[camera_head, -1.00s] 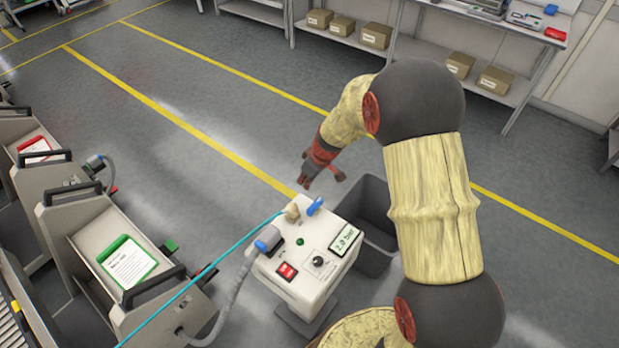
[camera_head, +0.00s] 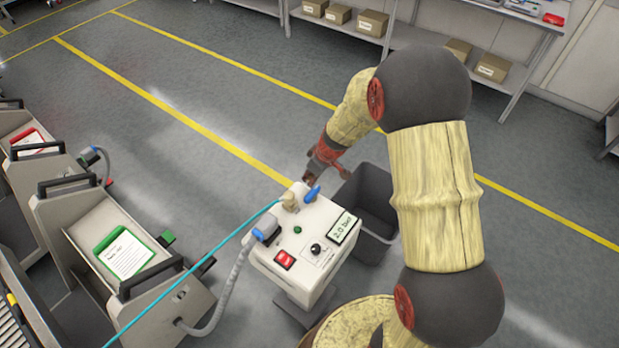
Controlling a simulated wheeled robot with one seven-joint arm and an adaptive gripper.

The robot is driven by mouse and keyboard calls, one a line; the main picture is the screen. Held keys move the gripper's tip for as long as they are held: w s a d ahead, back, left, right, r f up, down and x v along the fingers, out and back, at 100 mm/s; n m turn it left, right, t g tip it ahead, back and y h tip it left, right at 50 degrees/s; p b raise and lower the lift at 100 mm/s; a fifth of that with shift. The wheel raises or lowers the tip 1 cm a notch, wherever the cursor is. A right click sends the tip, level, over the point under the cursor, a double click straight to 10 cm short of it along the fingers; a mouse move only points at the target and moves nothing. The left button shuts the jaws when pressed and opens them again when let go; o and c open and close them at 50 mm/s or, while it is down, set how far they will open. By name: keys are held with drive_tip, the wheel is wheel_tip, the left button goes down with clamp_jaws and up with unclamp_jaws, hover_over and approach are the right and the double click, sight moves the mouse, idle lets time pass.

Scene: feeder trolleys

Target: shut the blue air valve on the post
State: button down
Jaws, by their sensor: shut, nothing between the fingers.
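The blue air valve (camera_head: 312,194) is a small blue lever on top of the white box of the post (camera_head: 292,262), beside a beige fitting (camera_head: 291,202) at the box's far edge. The lever points up and to the right in the picture. My gripper (camera_head: 309,179) is just behind the lever, pointing down, shut and empty. Its fingertips look close to the lever; I cannot tell whether they touch it. The box display (camera_head: 342,228) reads 2.0 bar.
A teal hose (camera_head: 205,262) runs from the fitting to the lower left. A blue-ended grey plug (camera_head: 268,232) sits at the box's left side. A dark bin (camera_head: 373,195) stands right behind the post. Feeder trolleys (camera_head: 150,230) stand left. Floor beyond is clear.

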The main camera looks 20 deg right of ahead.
drive_tip(key=shift+s+d+m+h+p, duration=0.15)
drive_tip(key=shift+m+p, duration=0.1)
drive_tip(key=shift+m, duration=0.25)
drive_tip(key=shift+w+d+m+h+p, duration=0.1)
drive_tip(key=shift+d+m+h+p, duration=0.1)
drive_tip(key=shift+m, duration=0.3)
drive_tip(key=s+d+m+h+p, duration=0.1)
drive_tip(key=m+p, duration=0.4)
drive_tip(key=p, duration=0.4)
drive_tip(key=s+m+h+p, duration=0.2)
drive_tip(key=m+p, duration=0.3)
drive_tip(key=p, duration=0.4)
drive_tip(key=s+d+m+h+p, duration=0.1)
drive_tip(key=m+p, duration=0.4)
drive_tip(key=p, duration=0.4)
drive_tip(key=shift+s+d+g, duration=0.15)
drive_tip(key=shift+d+g, duration=0.15)
drive_tip(key=shift+d, duration=0.05)
drive_tip(key=shift+s+h+p, duration=0.25)
drive_tip(key=shift+p, duration=0.05)
